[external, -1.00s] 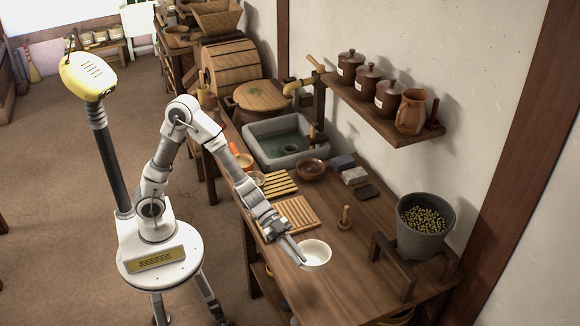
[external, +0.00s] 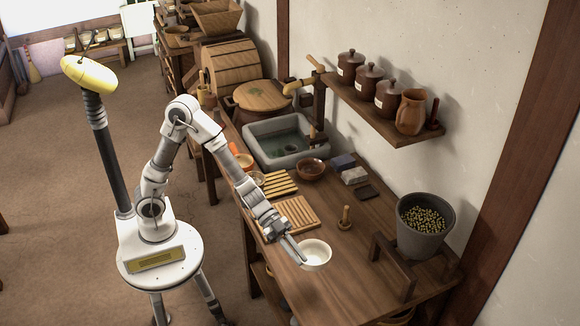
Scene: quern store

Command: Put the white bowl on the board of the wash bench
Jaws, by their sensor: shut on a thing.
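The white bowl (external: 316,255) is at the front part of the wooden wash bench (external: 345,288), upright. My gripper (external: 300,256) is shut on the bowl's left rim. I cannot tell whether the bowl touches the bench top or hangs just above it. A slatted wooden board (external: 297,214) lies on the bench just behind my gripper, with its left part close to my wrist. A second, smaller slatted piece (external: 279,183) lies farther back, toward the sink.
A stone sink (external: 283,141), a brown bowl (external: 311,169), grey blocks (external: 354,176) and a wooden peg (external: 345,218) are on the bench. A grey pot (external: 425,225) stands at the right beside a wooden stand (external: 393,266). A shelf (external: 385,118) with jars is above.

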